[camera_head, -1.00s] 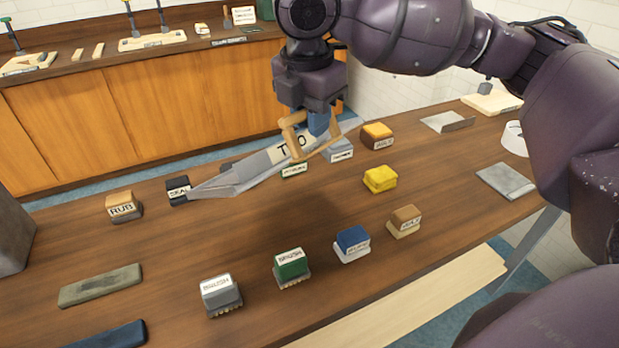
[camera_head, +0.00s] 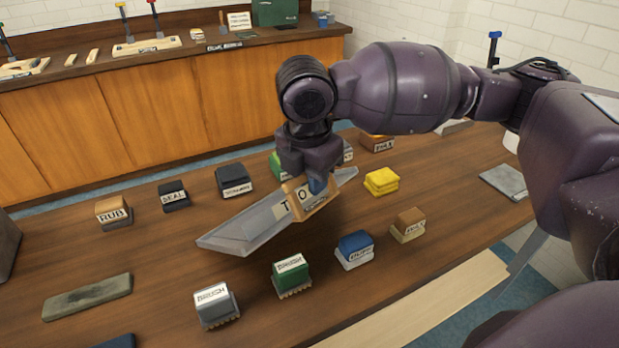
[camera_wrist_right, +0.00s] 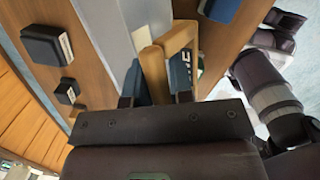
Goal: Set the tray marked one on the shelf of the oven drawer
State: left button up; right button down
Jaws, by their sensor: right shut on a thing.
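My right gripper (camera_head: 316,186) is shut on the wooden handle of a grey metal tray-like piece (camera_head: 238,229). Its pale label shows a T and an O, with the middle partly covered by the handle. The piece is tilted and held above the wooden table, its broad end pointing left and toward me. In the right wrist view the wooden handle (camera_wrist_right: 178,50) stands between the fingers. No tray marked one and no oven drawer can be made out. My left gripper is not in view.
Labelled blocks stand around on the table (camera_head: 180,262): RUB (camera_head: 113,212), SEAL (camera_head: 173,195), BRUSH (camera_head: 214,306), a green block (camera_head: 291,275), a blue block (camera_head: 355,250) and a yellow one (camera_head: 381,181). A wooden cabinet (camera_head: 130,125) stands behind.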

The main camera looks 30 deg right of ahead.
dwell(0.3)
jog(key=c, duration=1)
grip_release()
